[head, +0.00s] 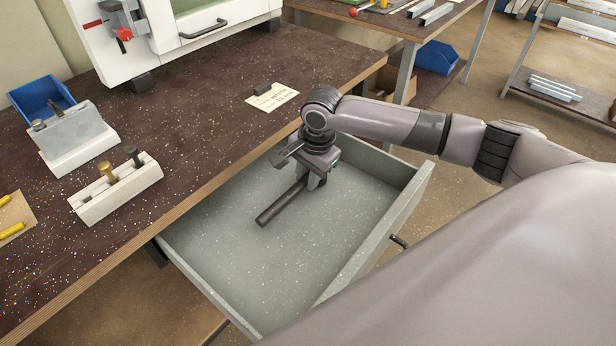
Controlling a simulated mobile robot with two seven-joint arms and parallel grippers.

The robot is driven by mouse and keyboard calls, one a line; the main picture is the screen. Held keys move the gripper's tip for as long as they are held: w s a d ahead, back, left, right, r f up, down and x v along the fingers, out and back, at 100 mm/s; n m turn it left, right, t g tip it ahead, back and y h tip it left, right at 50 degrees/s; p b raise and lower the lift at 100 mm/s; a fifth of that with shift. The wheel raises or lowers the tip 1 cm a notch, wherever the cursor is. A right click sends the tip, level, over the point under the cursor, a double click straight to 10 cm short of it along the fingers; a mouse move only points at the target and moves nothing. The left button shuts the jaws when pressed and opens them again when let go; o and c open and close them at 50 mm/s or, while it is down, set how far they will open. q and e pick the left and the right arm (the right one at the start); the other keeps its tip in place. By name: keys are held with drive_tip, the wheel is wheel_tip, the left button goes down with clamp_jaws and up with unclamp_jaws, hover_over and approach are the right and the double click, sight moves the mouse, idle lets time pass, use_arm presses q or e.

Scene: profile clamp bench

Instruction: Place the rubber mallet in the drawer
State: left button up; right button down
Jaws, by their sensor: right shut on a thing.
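The open drawer (215,245) is pulled out from under the workbench, and its grey floor is bare around the mallet. My right gripper (312,186) reaches down inside the drawer's outline, toward its back. It is shut on the rubber mallet (280,205), whose dark handle points toward the lower left. The mallet's head is not clearly visible, hidden at the gripper. I cannot tell whether the mallet touches the drawer floor or hangs just above it. My left gripper is out of the picture.
The dark workbench (190,165) runs along the drawer's left side. On it are clamp blocks (118,187), a blue bin (40,97), a paper note (272,97) and a white machine (170,35). The drawer's front wall and handle (398,241) are at the right.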

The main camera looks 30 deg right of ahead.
drive_tip(key=shift+f, duration=0.25)
drive_tip(key=c, duration=1)
unclamp_jaws()
drive_tip(key=shift+o, duration=0.2)
wheel_tip(320, 180, up, 12)
drive_tip(key=s+p, duration=0.1)
drive_tip(key=s, duration=0.1)
drive_tip(key=shift+d+p, duration=0.25)
drive_tip(key=shift+p, duration=0.1)
